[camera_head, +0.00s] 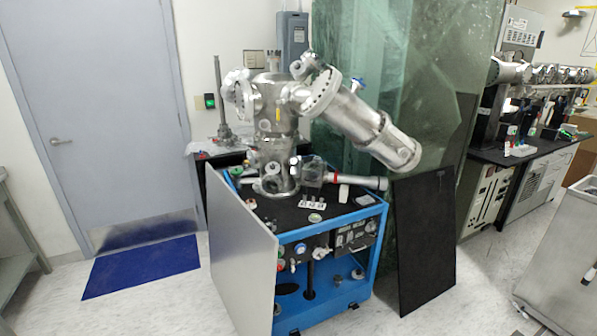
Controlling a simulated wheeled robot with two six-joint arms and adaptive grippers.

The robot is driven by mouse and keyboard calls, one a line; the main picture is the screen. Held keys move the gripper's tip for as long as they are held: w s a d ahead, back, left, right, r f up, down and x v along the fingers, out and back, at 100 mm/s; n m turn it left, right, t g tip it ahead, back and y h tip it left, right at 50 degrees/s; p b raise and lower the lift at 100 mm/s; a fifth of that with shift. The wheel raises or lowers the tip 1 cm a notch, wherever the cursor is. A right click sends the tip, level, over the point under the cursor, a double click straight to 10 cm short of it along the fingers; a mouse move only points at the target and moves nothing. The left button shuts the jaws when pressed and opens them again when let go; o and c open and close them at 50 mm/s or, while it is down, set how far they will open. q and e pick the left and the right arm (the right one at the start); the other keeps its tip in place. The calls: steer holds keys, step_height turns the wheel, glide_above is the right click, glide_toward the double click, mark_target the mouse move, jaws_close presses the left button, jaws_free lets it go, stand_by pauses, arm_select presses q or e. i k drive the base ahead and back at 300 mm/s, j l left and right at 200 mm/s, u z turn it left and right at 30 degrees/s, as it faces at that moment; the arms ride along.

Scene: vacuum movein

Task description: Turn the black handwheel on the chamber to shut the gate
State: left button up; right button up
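The metal vacuum chamber (275,110) stands upright on top of a blue-framed cart, with a large flanged cylinder (375,135) slanting down to the right from it. A silver horizontal tube (355,180) comes out low on the chamber's right side, past a block-like valve body (312,170). A small dark end piece (383,184) at the tube's right tip may be the black handwheel; it is too small to be sure. Whether the gate is open or shut does not show. Neither of my grippers is in view.
The blue cart (377,235) has a grey side panel (240,255) standing open at its left. A black panel (425,240) leans at its right, before a green translucent curtain (450,60). A blue mat (140,268) lies by the door. The floor in front is clear.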

mark_target(294, 162)
steer(key=i+u, duration=0.25)
steer(key=u, duration=0.25)
steer(key=i+l+u, duration=0.1)
steer(key=i+u, duration=0.15)
steer(key=u, duration=0.2)
steer(key=i+l+u, duration=0.2)
steer(key=u, duration=0.3)
